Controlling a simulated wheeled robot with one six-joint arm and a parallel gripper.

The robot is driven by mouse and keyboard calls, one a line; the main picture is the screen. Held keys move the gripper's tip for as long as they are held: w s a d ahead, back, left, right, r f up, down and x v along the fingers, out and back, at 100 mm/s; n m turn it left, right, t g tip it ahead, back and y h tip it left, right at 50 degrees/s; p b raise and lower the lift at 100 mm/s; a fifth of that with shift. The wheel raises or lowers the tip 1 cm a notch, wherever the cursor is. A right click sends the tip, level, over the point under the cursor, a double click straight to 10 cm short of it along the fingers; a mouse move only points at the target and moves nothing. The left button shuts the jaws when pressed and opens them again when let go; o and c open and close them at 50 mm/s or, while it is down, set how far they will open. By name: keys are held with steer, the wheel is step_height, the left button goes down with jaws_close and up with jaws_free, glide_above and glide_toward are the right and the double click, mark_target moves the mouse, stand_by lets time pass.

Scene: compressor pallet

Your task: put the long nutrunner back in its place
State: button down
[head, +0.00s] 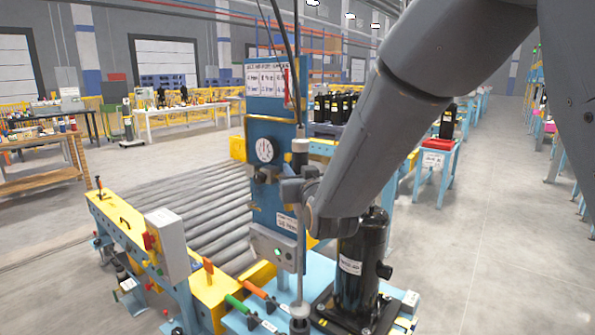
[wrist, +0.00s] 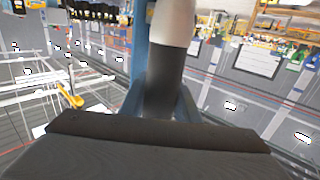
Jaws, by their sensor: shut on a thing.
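The long nutrunner (head: 300,252) is a thin grey upright tool in front of the blue panel (head: 262,205). My gripper (head: 294,190) is shut around its upper part. The tool's lower end is by the base of the black compressor (head: 362,262); I cannot tell whether it touches anything there. In the wrist view the nutrunner (wrist: 170,75) shows as a pale and dark grey cylinder between the fingers of my gripper (wrist: 163,105). My arm hides part of the panel's right side and the compressor's top.
Green-handled (head: 243,308) and orange-handled (head: 260,294) tools lie left of the compressor. A grey control box (head: 168,243) stands on the yellow rail (head: 125,228) at left. A roller conveyor (head: 185,212) runs behind.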

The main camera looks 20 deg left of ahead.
steer(key=shift+f+b, duration=1.9)
steer(key=shift+f, duration=0.6)
stand_by(1.0)
steer(key=c, duration=1.4)
jaws_free()
steer(key=shift+o, duration=0.7)
steer(key=shift+f, duration=0.25)
steer(key=b+v, duration=0.1)
steer(key=v, duration=0.6)
steer(key=shift+s+d+b, duration=0.2)
steer(key=shift+s+b, duration=0.15)
steer(key=shift+b, duration=0.05)
steer(key=shift+d+r, duration=0.1)
